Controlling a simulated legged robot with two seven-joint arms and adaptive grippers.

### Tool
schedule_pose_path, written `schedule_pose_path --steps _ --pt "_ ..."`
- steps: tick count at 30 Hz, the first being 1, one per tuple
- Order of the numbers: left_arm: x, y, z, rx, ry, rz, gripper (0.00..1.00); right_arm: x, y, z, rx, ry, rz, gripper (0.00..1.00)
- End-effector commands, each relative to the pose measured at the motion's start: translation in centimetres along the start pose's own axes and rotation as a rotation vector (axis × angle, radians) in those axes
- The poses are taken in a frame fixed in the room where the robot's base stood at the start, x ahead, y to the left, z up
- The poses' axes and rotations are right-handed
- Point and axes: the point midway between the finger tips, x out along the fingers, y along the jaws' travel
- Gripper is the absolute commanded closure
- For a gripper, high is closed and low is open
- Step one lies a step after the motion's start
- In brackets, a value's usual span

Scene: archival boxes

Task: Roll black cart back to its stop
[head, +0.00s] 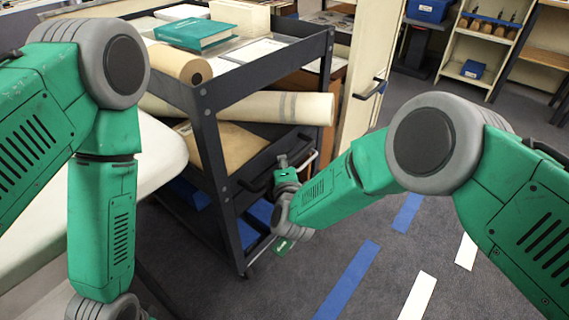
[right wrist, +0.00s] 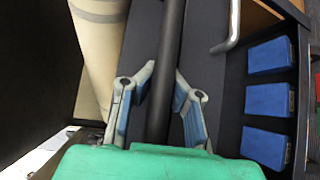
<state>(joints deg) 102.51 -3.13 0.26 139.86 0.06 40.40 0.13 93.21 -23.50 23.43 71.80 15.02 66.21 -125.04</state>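The black cart (head: 207,133) stands left of centre in the head view, with a top tray, a middle shelf and a low shelf. Its dark handle (head: 257,183) sticks out on the side facing my right arm. My right gripper (head: 284,168) is at the handle. In the right wrist view, the black handle bar (right wrist: 167,65) runs between the two fingers of my right gripper (right wrist: 165,80), whose tips close in against it from both sides. My left arm hangs at the left; its gripper is below the frame. The cart's stop cannot be made out.
The cart carries a teal book (head: 195,35), a brown roll (head: 178,64) and a long cream roll (head: 270,108). Blue strips (head: 348,280) and white strips (head: 418,297) mark the open grey floor at right. Shelves (head: 485,45) stand at the back right. A pale surface (head: 45,235) lies at left.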

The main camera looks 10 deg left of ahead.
Motion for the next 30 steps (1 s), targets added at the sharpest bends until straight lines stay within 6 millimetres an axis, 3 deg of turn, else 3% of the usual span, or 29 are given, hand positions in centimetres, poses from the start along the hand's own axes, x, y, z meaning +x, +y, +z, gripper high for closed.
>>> schedule_pose_path --steps 1,3,17,30 --pt "0.0 0.0 0.0 0.0 0.0 0.0 0.69 0.3 0.4 0.7 -0.005 -0.019 0.013 0.88" --pt "0.0 0.0 0.0 0.0 0.0 0.0 0.69 0.2 0.4 0.7 -0.004 -0.017 0.013 0.64" --pt "-0.1 0.0 0.1 0.0 0.003 0.0 0.69 -0.9 0.1 0.1 -0.003 -0.005 0.004 0.64" --pt "-0.1 0.1 0.1 0.0 0.003 -0.001 0.69 -9.2 0.0 0.3 -0.003 -0.007 0.005 0.64"
